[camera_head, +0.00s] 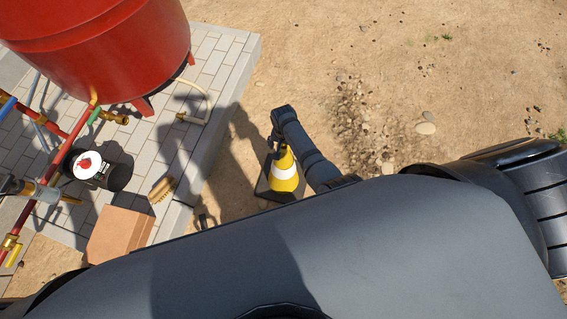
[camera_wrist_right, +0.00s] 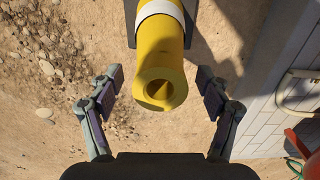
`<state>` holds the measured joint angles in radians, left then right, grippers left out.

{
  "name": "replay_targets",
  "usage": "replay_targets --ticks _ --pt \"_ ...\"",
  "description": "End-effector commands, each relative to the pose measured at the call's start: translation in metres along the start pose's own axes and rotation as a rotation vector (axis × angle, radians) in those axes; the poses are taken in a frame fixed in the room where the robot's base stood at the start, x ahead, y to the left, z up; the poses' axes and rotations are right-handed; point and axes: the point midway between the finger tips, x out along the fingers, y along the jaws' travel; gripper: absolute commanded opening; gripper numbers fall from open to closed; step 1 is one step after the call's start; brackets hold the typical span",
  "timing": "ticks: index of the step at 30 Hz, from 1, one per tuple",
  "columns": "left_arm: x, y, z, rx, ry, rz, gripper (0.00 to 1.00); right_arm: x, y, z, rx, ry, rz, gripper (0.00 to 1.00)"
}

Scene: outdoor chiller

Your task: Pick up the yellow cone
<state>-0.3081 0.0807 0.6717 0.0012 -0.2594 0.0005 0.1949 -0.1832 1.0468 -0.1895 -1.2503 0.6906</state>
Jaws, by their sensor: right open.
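The yellow cone (camera_head: 285,172) has a white band and a dark square base. In the head view it stands on the sandy ground just right of the paved slab, partly hidden by my right arm. In the right wrist view the cone (camera_wrist_right: 158,58) points its hollow tip toward the camera. My right gripper (camera_wrist_right: 160,83) is open, with one finger on each side of the tip and a visible gap to each. My left gripper is not in view.
A raised paved slab (camera_head: 222,90) lies left of the cone, bearing a red tank (camera_head: 110,45), red pipes and a cardboard box (camera_head: 118,236). The slab edge also shows at the right of the wrist view (camera_wrist_right: 262,110). Open sand with small stones (camera_head: 425,127) lies right.

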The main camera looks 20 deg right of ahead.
Motion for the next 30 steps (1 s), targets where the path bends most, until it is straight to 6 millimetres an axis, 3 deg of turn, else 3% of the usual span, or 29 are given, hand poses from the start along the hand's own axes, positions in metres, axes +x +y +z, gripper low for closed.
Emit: replay_targets --ticks 3,20,30 --pt "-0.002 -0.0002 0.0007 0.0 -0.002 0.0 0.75 -0.0021 -0.0002 0.0001 0.0 0.0 0.0 0.76" --pt "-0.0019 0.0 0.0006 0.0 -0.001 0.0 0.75 -0.0018 0.0001 0.0002 0.0 0.0 0.0 0.0" --pt "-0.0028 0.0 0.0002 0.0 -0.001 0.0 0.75 -0.0041 -0.0011 -0.0015 0.0 0.003 -0.002 0.0"
